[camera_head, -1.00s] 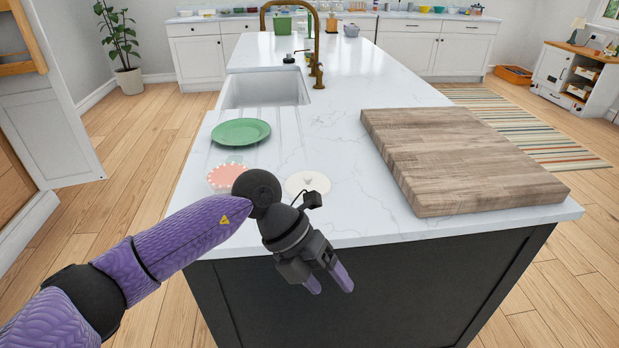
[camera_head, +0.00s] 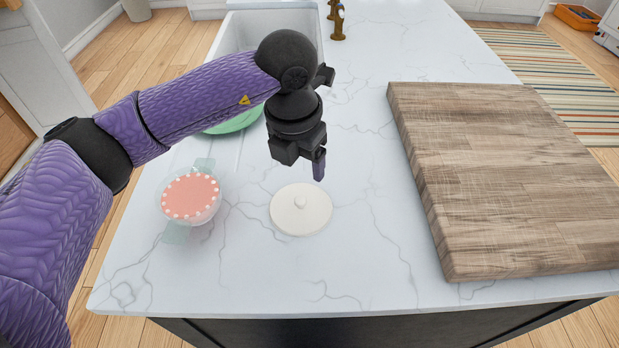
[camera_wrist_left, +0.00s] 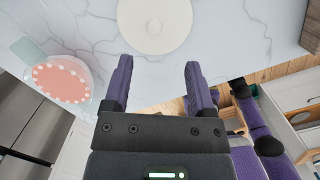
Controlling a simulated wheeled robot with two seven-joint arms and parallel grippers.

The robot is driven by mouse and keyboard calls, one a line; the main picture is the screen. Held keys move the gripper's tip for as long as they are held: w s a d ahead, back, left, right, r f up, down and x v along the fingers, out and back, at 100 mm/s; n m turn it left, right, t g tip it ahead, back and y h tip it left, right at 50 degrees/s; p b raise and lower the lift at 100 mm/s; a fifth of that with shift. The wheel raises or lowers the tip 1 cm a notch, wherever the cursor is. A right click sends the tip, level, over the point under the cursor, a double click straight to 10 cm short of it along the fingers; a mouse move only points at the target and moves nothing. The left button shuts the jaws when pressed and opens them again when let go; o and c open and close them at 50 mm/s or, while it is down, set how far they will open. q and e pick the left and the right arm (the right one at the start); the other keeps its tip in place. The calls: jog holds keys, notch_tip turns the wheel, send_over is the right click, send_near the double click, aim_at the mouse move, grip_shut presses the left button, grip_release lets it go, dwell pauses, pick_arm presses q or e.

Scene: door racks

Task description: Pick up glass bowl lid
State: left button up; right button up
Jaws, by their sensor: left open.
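A round off-white lid with a small knob (camera_head: 301,215) lies flat on the white marble counter. It also shows at the top middle of the left wrist view (camera_wrist_left: 155,22). A glass bowl with clear side handles and a pink, white-dotted inside (camera_head: 190,197) stands to the left of the lid; the left wrist view shows it too (camera_wrist_left: 62,78). My left gripper (camera_head: 318,168) points down above the counter, just behind the lid and apart from it. In the left wrist view its two purple fingers (camera_wrist_left: 158,85) are spread with nothing between them. My right gripper is not identifiable.
A thick wooden cutting board (camera_head: 510,180) fills the right of the counter. A green plate (camera_head: 235,122) is partly hidden behind my left arm. Counter around the lid is clear.

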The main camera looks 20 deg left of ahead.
aim_at(300, 199)
pick_arm(q)
jog(key=f, duration=0.3)
jog(key=f+b, duration=0.1)
jog(key=f, duration=0.2)
jog(key=f+b, duration=0.1)
jog(key=f, duration=0.2)
jog(key=shift+w+a+f, duration=0.15)
jog(key=shift+a+f, duration=0.15)
jog(key=shift+f, duration=0.05)
pick_arm(e)
jog(key=shift+s+f, duration=0.65)
jog(key=shift+f, duration=0.35)
pick_arm(q)
jog(key=shift+c, duration=0.3)
jog(key=shift+r, duration=0.1)
grip_shut()
pick_arm(e)
jog(key=shift+w, duration=0.1)
